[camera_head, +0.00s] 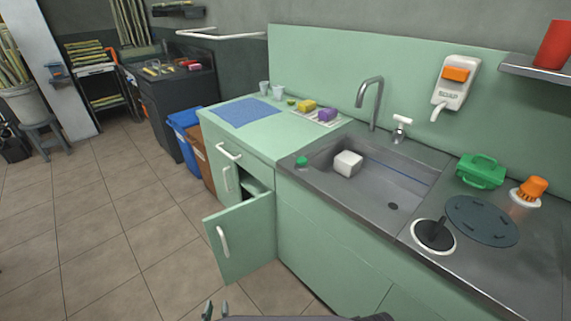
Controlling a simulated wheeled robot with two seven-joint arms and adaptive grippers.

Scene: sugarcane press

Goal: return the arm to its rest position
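My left gripper (215,310) shows only as two fingertips at the bottom edge of the head view, left of centre. The tips stand apart with nothing visible between them, so it looks open and empty. It is over the tiled floor, in front of the open cabinet door (240,238) in the picture. The rest of my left arm is out of frame. My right gripper cannot be made out; only dark parts of my own body show along the bottom edge.
The green counter (262,143) has a steel sink (395,185) holding a white block (348,163). The cabinet door swings out into the floor space. A green case (481,171) and a dark round lid (482,221) are at right. Tiled floor (110,230) at left is clear.

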